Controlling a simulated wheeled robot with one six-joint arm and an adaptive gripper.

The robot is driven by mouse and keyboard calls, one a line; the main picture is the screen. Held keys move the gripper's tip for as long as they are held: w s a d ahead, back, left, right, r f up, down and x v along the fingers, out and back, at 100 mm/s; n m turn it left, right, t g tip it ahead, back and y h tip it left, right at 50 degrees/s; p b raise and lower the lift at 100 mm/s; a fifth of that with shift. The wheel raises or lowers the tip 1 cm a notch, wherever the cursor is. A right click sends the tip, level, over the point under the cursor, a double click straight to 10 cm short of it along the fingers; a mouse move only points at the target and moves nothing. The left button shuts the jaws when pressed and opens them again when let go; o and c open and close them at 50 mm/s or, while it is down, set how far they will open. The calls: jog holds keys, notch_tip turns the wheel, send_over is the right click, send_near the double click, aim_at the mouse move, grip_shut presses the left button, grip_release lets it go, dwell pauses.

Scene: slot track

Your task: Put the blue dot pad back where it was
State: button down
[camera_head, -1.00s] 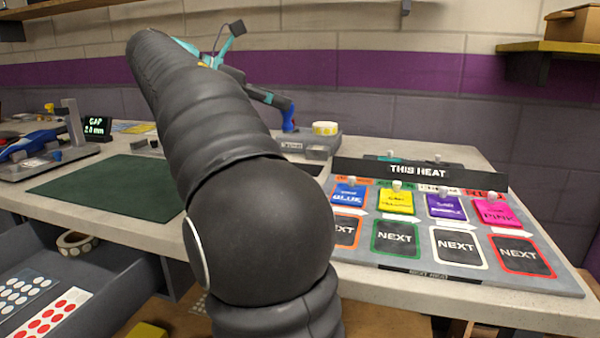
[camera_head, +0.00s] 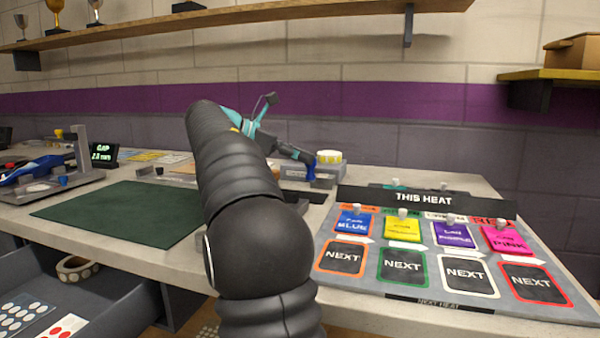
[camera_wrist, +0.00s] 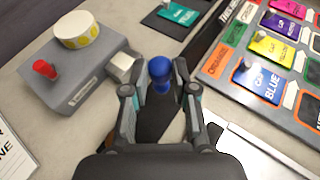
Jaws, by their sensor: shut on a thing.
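My gripper (camera_wrist: 160,88) is shut on the blue dot pad (camera_wrist: 160,72), seen as a round blue knob with a narrower neck between the fingertips. The pad's underside is hidden. In the head view the blue pad (camera_head: 311,171) hangs from my gripper (camera_head: 303,157), close to the left front of a grey station (camera_head: 327,179). In the wrist view the station (camera_wrist: 90,88) carries a red knob (camera_wrist: 44,69) and a white roll with yellow dots (camera_wrist: 76,30). A dark strip (camera_wrist: 160,120) lies below the gripper; I cannot tell whether the pad touches anything.
The THIS HEAT board (camera_head: 345,284) with coloured cards is on the right. A green mat (camera_head: 120,212) lies left of my arm. An open drawer (camera_head: 128,307) at lower left holds dot sheets and a tape roll. A pale block (camera_wrist: 122,66) sits close left of the gripper.

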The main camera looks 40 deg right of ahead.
jog(key=shift+f+b, duration=0.55)
jog(key=shift+f, duration=1.25)
jog(key=shift+f, duration=0.15)
jog(key=c, duration=0.9)
grip_release()
jog(key=shift+r, duration=0.2)
jog(key=p+v, duration=0.3)
jog(key=v, duration=0.9)
jog(key=shift+f, duration=0.1)
